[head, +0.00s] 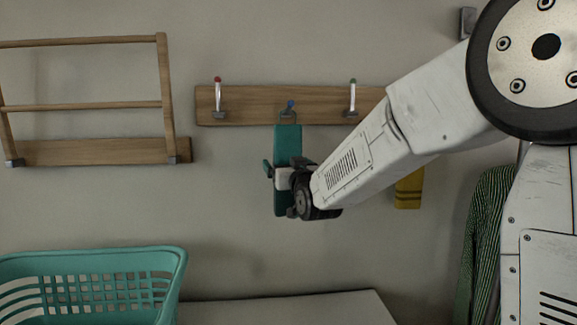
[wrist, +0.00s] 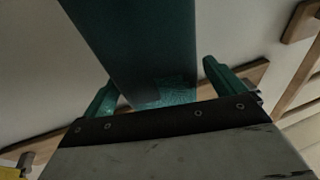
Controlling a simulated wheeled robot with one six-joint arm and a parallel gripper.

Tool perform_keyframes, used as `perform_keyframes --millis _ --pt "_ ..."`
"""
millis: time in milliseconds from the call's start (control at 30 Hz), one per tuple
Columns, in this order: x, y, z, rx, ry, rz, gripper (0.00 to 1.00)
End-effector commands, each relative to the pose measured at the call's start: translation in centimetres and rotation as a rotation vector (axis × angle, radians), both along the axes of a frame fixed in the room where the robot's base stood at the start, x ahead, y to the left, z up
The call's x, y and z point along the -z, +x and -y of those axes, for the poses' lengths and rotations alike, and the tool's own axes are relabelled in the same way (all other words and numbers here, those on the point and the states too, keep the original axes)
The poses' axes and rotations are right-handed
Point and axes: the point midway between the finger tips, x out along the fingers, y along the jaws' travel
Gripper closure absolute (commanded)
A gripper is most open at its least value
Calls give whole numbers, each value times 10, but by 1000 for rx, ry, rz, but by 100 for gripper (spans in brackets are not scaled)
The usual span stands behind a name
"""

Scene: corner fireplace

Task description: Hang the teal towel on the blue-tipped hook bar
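The teal towel (head: 287,143) hangs upright against the wall in the head view, its top just under the blue-tipped hook bar (head: 290,104). Whether the towel's top is looped over that hook cannot be told. My gripper (head: 278,178) is in front of the towel's middle, partly covering it. In the wrist view the towel (wrist: 140,45) rises between the two teal fingers of my gripper (wrist: 160,82). The fingers stand apart, with a clear gap on the right side. The left finger is close to the towel's edge; contact there cannot be told.
The wooden rail (head: 245,97) also carries a red-tipped hook (head: 218,95) and a green-tipped hook (head: 352,97). A yellow striped cloth (head: 409,188) hangs behind my arm. A wooden rack (head: 85,107) is at left, a teal basket (head: 170,290) below, a dark striped cloth (head: 485,235) at right.

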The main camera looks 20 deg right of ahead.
Motion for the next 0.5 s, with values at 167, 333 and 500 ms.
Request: perform_keyframes --millis 167,333,500 --pt "1 -6 0 0 0 -1 5" --pt "6 -32 0 0 0 0 5" --pt "10 -60 1 0 0 0 5"
